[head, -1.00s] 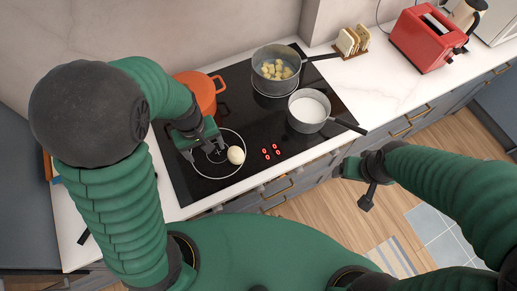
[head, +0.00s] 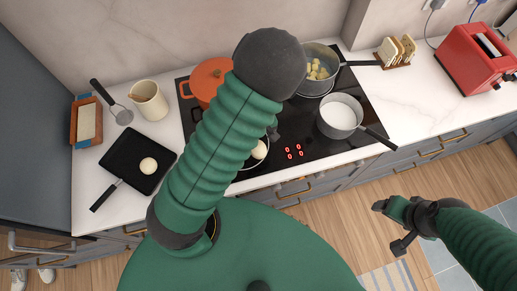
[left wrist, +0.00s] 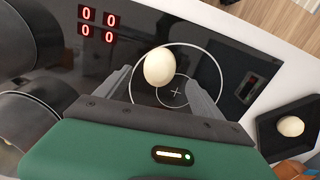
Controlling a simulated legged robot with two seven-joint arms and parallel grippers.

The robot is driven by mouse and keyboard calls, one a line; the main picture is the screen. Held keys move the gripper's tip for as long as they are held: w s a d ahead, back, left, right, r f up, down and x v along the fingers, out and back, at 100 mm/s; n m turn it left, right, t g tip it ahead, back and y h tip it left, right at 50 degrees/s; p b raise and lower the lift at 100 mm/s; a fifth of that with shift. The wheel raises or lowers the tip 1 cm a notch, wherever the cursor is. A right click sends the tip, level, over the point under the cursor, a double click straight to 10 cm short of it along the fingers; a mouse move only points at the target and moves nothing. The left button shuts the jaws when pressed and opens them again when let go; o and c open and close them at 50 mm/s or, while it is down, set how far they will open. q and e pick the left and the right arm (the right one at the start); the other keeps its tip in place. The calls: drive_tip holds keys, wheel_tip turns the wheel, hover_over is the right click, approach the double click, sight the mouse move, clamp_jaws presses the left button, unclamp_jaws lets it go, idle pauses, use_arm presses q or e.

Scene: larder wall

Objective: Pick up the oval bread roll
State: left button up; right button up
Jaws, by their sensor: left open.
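A pale oval bread roll (head: 260,149) sits on the black hob inside a front cooking ring. In the left wrist view the same roll (left wrist: 159,67) lies at the ring's edge, ahead of my left gripper (left wrist: 161,72). That gripper is open, with one finger on each side of the roll's line and no visible grip on it. In the head view my left arm hides most of the left gripper. My right gripper (head: 392,224) hangs over the floor at the right, away from the roll; its jaw state is unclear.
A second pale roll (head: 148,165) lies in a black square pan (head: 125,150) on the left counter. An orange pot (head: 207,76), a pot of yellow chunks (head: 335,69) and a saucepan of white liquid (head: 339,129) stand on the hob. A jug (head: 149,100) is at the left.

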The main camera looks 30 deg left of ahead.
sight(258, 147)
use_arm(q)
drive_tip(key=shift+f, duration=0.5)
wheel_tip(258, 147, down, 5)
drive_tip(key=shift+s+d+r, duration=0.1)
drive_tip(key=shift+d+r, duration=0.05)
drive_tip(key=shift+c, duration=0.4)
drive_tip(key=shift+c, duration=1.3)
drive_tip(key=c, duration=1.1)
